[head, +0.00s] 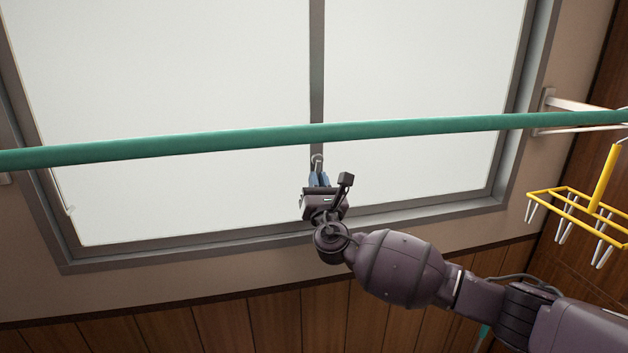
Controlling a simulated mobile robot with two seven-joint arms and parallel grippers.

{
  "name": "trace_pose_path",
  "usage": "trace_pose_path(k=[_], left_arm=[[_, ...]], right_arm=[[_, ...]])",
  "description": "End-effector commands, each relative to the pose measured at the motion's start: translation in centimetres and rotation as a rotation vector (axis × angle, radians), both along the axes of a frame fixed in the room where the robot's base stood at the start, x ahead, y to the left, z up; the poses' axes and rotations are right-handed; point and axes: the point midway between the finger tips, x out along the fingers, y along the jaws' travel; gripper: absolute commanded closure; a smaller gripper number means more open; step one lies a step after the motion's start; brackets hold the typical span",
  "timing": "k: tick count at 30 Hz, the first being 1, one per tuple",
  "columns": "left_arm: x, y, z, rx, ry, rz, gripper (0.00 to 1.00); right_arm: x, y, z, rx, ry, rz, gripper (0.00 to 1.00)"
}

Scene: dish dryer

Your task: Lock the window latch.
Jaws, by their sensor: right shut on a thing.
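The window (170,60) has grey frames and two pale panes, split by a grey upright bar (316,60). The small grey window latch (317,160) sits on this bar, just below the green pole in the picture. My right gripper (318,172) reaches up to it from below, its blue fingertips shut on the latch. The fingers hide the lower part of the latch, so its exact turn is hard to tell. My left gripper is not in view.
A green pole (200,145) runs across in front of the window, just above my right gripper. A white bracket (570,108) carries it at right. A yellow hanger with white clips (573,208) hangs at the right. Wood panelling (270,322) lies below the window.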

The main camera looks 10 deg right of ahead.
Motion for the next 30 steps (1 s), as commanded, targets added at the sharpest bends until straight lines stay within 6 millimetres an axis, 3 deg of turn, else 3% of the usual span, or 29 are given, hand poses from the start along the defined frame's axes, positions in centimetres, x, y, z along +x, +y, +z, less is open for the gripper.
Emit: trace_pose_path(k=[9,25,26,30], left_arm=[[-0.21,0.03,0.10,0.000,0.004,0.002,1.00],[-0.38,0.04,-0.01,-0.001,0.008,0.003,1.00],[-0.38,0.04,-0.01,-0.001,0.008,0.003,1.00],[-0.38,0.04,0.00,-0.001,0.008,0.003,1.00]], right_arm=[[-0.01,-0.55,-0.12,-0.121,0.002,0.001,1.00],[-0.02,-0.64,-0.14,-0.147,0.003,0.000,1.00],[-0.01,-0.64,-0.14,-0.147,0.003,0.000,0.86],[-0.01,-0.65,-0.12,-0.146,0.002,0.000,0.64]])
